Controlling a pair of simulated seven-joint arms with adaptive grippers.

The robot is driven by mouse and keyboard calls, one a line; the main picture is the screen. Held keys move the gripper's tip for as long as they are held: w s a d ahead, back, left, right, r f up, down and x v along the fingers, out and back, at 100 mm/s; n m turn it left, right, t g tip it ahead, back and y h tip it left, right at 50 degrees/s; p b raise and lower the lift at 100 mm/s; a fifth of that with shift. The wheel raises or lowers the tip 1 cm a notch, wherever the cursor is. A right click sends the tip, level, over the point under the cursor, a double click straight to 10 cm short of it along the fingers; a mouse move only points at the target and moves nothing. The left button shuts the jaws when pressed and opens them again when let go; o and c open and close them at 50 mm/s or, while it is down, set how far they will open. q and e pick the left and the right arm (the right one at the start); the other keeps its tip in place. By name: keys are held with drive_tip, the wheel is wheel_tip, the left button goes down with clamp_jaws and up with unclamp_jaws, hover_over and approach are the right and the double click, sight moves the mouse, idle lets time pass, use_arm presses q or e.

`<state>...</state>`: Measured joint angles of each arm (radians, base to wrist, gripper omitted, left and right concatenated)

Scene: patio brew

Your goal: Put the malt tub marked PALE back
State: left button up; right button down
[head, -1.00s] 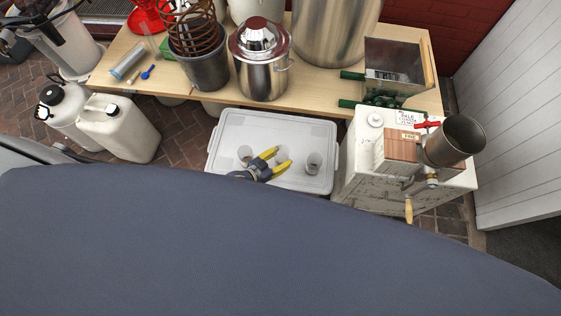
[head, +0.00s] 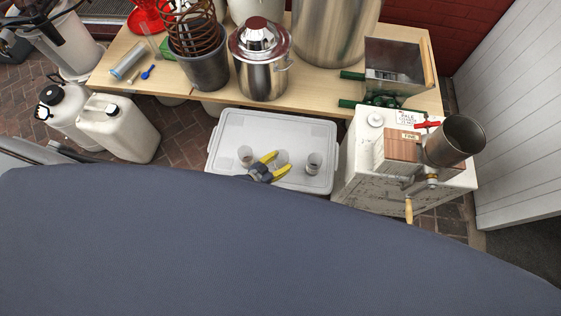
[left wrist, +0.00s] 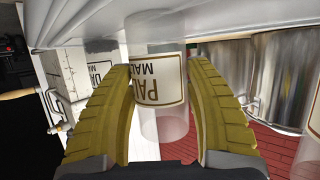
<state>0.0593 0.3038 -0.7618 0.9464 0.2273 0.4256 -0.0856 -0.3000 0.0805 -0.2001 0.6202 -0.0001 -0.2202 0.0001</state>
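The malt tub marked PALE (left wrist: 158,85) is a small clear cylinder with a cream label; it shows upside down in the left wrist view, between my finger pads. In the head view the tub (head: 283,157) stands on the white lidded bin (head: 270,122), the middle one of three small tubs. My left gripper (head: 284,164) has its yellow fingers spread on either side of it. In the left wrist view my gripper (left wrist: 160,90) is open around the tub; firm contact is not visible. My right gripper is not in view.
Other small tubs stand to the left (head: 245,154) and right (head: 314,162) on the bin. A white cabinet (head: 352,170) with a metal hopper (head: 455,141) stands at right. A wooden table (head: 215,101) with a steel pot (head: 262,75) lies behind. The bin's back half is clear.

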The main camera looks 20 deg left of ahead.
use_arm(q)
drive_tip(key=o, duration=0.4)
drive_tip(key=shift+c, duration=0.2)
drive_tip(key=shift+r, duration=0.1)
drive_tip(key=v, duration=1.2)
drive_tip(key=shift+r, duration=0.1)
